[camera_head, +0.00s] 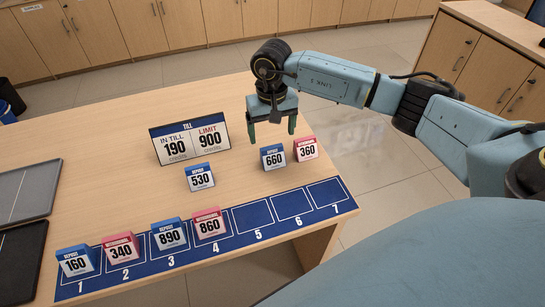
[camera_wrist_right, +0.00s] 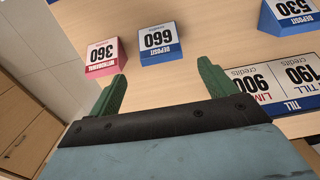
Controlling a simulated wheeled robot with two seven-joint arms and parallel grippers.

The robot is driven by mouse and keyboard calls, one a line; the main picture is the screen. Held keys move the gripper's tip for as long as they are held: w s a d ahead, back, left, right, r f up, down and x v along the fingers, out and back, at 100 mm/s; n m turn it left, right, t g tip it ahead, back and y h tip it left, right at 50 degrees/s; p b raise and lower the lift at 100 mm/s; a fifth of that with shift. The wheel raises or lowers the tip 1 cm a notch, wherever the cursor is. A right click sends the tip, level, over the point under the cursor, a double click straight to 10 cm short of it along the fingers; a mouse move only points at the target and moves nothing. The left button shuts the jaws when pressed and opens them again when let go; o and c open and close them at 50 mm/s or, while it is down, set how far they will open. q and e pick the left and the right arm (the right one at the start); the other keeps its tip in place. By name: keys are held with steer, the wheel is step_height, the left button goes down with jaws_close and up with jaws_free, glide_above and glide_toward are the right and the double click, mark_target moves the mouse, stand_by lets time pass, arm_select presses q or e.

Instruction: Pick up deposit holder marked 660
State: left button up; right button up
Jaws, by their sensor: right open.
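The blue deposit holder marked 660 (camera_head: 273,158) stands on the counter, just left of the pink withdrawal holder marked 360 (camera_head: 305,149). It also shows in the right wrist view (camera_wrist_right: 159,42), upside down, beyond the fingertips and roughly between their lines. My right gripper (camera_head: 272,138) is open and empty, above the counter just behind the 660 holder. In the right wrist view its two green fingers (camera_wrist_right: 160,82) are spread apart and touch nothing. My left gripper is not in view.
A till sign (camera_head: 190,142) reading 190 and 900 stands left of my gripper. Deposit holder 530 (camera_head: 200,177) stands before it. A blue numbered strip (camera_head: 292,204) holds 160, 340, 890 and 860 on slots 1 to 4; slots 5 to 7 are bare. Dark trays (camera_head: 25,190) lie left.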

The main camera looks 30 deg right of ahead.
mark_target(271, 147)
step_height(271, 147, down, 6)
steer(key=shift+a+f+b, duration=0.1)
steer(key=shift+f+b, duration=0.15)
steer(key=shift+b, duration=0.1)
steer(key=c, duration=1.1)
steer(key=shift+r, duration=0.1)
